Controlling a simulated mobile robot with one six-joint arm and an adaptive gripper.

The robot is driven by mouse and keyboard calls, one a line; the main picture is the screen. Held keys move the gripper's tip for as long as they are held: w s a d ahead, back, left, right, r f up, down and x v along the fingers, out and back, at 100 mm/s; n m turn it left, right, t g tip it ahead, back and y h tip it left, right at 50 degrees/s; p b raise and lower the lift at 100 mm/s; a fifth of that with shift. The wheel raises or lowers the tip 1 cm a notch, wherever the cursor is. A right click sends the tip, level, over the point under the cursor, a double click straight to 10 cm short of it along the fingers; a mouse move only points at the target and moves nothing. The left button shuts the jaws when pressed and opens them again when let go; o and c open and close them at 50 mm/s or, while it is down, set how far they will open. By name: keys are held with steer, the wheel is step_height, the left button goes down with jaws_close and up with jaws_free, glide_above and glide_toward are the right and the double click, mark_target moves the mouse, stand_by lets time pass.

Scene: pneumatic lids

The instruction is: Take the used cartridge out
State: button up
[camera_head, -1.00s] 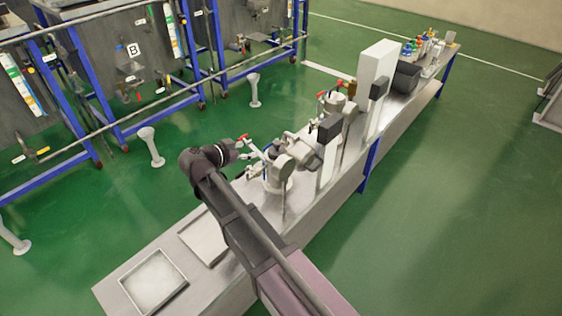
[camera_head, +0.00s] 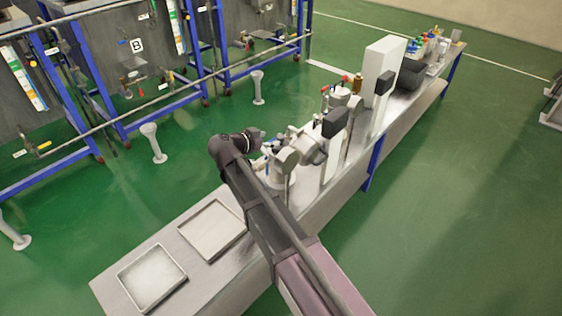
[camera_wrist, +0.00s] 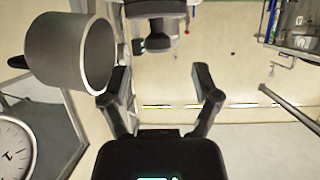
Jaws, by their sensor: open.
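My gripper (camera_wrist: 162,84) is open in the wrist view, with nothing between its two spread fingers. A grey hollow cylinder (camera_wrist: 62,55) with an open round end is close by, to the left of the fingers. A dark cylindrical part (camera_wrist: 155,28) is beyond the fingertips at the top centre. I cannot tell which part, if any, is the used cartridge. In the head view my wrist is beside the grey filter apparatus (camera_head: 284,160) on the bench, and the fingers are hidden or too small to make out.
Two shallow trays, a far one (camera_head: 240,237) and a near one (camera_head: 121,279), lie on the bench's near end. A tall white panel (camera_head: 378,70) and a dark box (camera_head: 411,74) stand farther along. A round gauge (camera_wrist: 14,146) shows at the wrist view's lower left.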

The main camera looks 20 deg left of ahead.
mark_target(278, 138)
steer(key=shift+w+d+f, duration=0.1)
steer(key=shift+w, duration=0.15)
steer(key=shift+f+b+x, duration=0.2)
steer(key=shift+b+x, duration=0.35)
steer(key=shift+x, duration=0.4)
steer(key=shift+f+b+x, duration=0.2)
steer(key=shift+b+x, duration=0.35)
steer(key=shift+x, duration=0.45)
steer(key=shift+w+d+f, duration=0.2)
steer(key=shift+w+d, duration=0.1)
steer(key=shift+w, duration=0.05)
jaws_close()
